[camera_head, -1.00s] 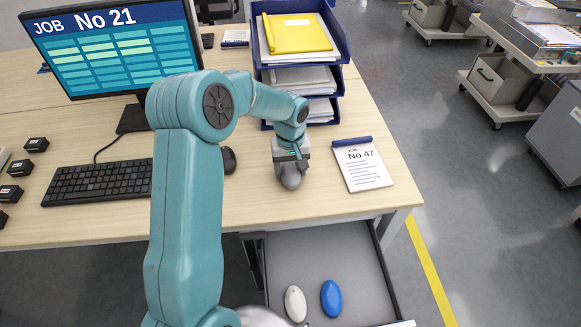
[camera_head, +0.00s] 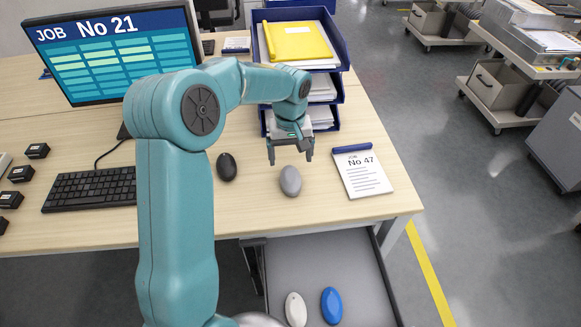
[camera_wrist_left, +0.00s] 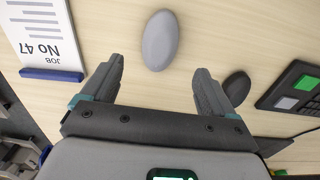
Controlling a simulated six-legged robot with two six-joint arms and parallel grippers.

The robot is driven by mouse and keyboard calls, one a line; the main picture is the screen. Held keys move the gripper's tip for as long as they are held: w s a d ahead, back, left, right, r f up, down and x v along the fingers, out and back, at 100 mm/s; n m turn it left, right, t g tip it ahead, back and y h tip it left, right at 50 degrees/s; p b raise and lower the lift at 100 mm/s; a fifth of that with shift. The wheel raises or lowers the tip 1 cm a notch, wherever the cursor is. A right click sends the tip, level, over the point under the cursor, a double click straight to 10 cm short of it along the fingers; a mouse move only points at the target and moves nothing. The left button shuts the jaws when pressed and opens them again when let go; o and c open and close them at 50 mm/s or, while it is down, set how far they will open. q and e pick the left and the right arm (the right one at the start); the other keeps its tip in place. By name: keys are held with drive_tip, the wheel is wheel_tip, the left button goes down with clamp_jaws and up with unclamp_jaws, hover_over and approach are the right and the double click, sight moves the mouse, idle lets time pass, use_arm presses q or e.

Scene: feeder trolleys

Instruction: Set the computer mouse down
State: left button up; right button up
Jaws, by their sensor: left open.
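A grey computer mouse (camera_head: 290,181) lies on the wooden desk, between a black mouse (camera_head: 227,167) and the job No 47 notepad (camera_head: 361,172). My left gripper (camera_head: 290,157) is open and empty, just behind the grey mouse and apart from it. In the left wrist view the grey mouse (camera_wrist_left: 160,40) lies beyond the open fingertips (camera_wrist_left: 161,78), with bare desk around it. A white mouse (camera_head: 296,309) and a blue mouse (camera_head: 331,305) lie in the open drawer (camera_head: 335,262) below the desk edge. My right gripper does not show.
A keyboard (camera_head: 90,189) and a monitor (camera_head: 118,52) showing job No 21 stand at the left. Blue stacked trays (camera_head: 341,53) with papers stand behind the gripper. Several small black boxes (camera_head: 22,172) sit at the far left. Trolleys (camera_head: 497,92) stand across the aisle.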

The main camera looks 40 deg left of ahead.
use_arm(q)
wheel_tip(320, 180, up, 4)
drive_tip(key=shift+f, duration=0.1)
idle(0.7)
